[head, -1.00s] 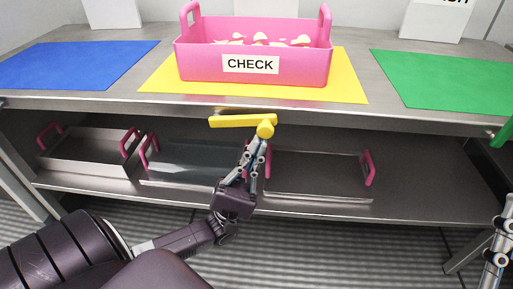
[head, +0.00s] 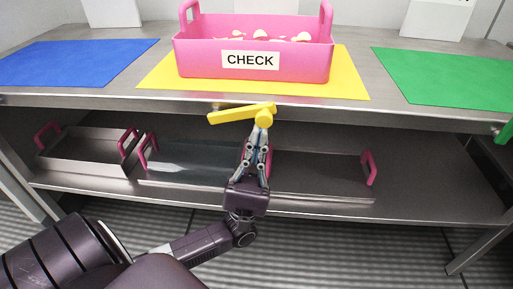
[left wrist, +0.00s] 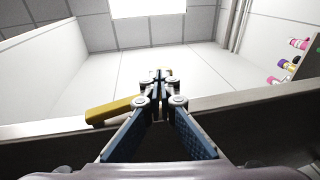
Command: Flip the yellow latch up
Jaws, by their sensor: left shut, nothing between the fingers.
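The yellow latch (head: 238,113) is on the front edge of the table, below the pink bin. Its bar points left and is slightly tilted, with the left end lower than the right. Its round knob (head: 264,118) is near the right end. My left gripper (head: 260,131) is shut and empty, its fingertips just under the knob; I cannot tell if they touch it. In the left wrist view the latch (left wrist: 110,110) shows to the left of the shut fingertips (left wrist: 160,77), partly hidden by a finger. My right gripper is not in view.
A pink bin (head: 205,61) labelled CHECK stands on a yellow mat (head: 350,86). A blue mat (head: 70,62) lies left and a green mat (head: 445,82) right. Metal trays with pink handles (head: 370,167) stand on the lower shelf. A green latch (head: 504,131) is at the right edge.

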